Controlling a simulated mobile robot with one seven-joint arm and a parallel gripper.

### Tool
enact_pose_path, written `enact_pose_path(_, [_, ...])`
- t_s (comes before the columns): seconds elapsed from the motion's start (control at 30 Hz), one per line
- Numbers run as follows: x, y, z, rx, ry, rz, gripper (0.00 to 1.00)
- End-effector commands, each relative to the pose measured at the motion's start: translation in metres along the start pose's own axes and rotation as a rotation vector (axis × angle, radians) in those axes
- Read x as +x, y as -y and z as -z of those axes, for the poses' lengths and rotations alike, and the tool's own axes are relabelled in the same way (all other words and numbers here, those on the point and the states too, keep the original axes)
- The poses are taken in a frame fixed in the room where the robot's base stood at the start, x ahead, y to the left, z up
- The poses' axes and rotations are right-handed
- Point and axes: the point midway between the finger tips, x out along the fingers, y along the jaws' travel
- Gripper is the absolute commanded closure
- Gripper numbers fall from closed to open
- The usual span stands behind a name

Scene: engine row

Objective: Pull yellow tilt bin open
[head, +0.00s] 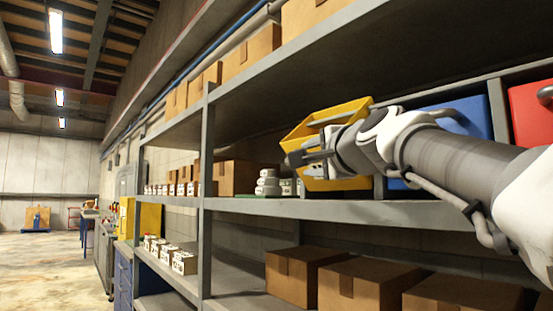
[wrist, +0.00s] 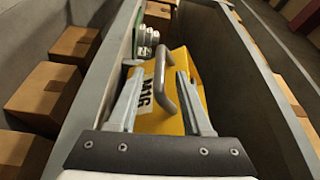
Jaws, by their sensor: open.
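The yellow tilt bin (head: 355,183) is on the middle shelf, left of a blue bin. It leans outward, and part of its open top shows in the head view. In the wrist view its yellow front (wrist: 176,62) carries a white label reading M16 and a grey bar handle (wrist: 166,88). My gripper (head: 303,160) is in front of the bin, hiding part of its front. In the wrist view my gripper (wrist: 157,77) is open, with one finger on each side of the handle. I cannot tell whether a finger touches it.
A blue bin (head: 466,118) and a red bin (head: 531,115) stand to the right of the yellow bin. Small pale parts (head: 268,183) sit left of it. Cardboard boxes (head: 305,274) fill the shelf below, and more (head: 252,52) are above. The aisle floor (head: 45,265) at left is clear.

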Motion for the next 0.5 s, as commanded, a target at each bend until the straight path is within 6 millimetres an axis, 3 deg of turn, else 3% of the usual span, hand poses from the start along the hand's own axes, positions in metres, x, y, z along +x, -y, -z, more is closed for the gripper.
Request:
enact_pose_path(0.3, [-0.07,0.0,-0.001,0.0,0.001,0.002,0.5])
enact_pose_path(0.5, [-0.103,0.001,-0.001,-0.001,0.001,0.002,0.5])
